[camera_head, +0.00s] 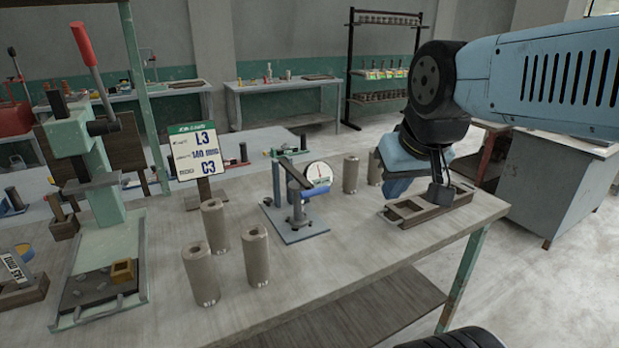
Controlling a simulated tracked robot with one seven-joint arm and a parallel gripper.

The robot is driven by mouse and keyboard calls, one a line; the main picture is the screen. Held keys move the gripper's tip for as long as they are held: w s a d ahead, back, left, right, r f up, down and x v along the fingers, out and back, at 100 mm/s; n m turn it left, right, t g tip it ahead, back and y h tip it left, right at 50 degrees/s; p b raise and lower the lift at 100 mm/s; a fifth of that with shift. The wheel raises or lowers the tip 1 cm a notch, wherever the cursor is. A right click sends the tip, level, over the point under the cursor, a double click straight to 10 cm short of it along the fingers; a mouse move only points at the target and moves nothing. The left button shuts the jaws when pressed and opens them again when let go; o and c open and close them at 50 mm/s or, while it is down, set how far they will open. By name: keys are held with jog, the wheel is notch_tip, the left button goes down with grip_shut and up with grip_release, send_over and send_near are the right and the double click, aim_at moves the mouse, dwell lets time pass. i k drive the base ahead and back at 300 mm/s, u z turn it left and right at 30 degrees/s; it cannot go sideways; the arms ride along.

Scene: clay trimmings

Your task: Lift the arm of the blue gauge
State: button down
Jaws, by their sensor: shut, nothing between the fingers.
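The blue gauge (298,206) stands on a grey base plate near the middle of the workbench. It has upright posts and a round white dial (319,176) on its right side.
Grey cylinders (256,258) stand in front of and left of the gauge, and two more (350,174) behind it, between it and my gripper. A sign (196,152) and a green press with a red-handled lever (84,44) are left. Bare bench lies in front of the gauge.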

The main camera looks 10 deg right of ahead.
aim_at(311, 192)
jog(key=z, duration=0.7)
jog(key=k, duration=0.6)
jog(key=u, duration=1.15)
